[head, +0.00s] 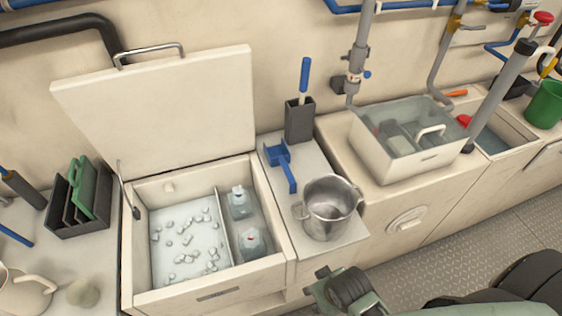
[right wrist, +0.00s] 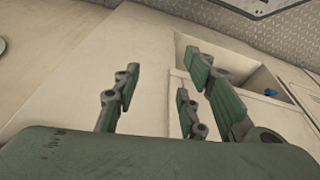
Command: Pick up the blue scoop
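The blue scoop (head: 281,163) lies on the pale counter between the open ice bin and a steel pot, its handle toward the front beside the pot. My right gripper (head: 338,289) is low at the front in the head view, in front of the counter and apart from the scoop. In the right wrist view my right gripper (right wrist: 160,88) has its green-padded fingers spread, with nothing between them. The scoop cannot be made out for certain there. My left gripper is not in view.
The steel pot (head: 329,207) stands close right of the scoop. A dark holder (head: 299,121) with a blue-handled tool stands behind it. The ice bin (head: 205,295), lid raised, holds ice and bottles at left.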

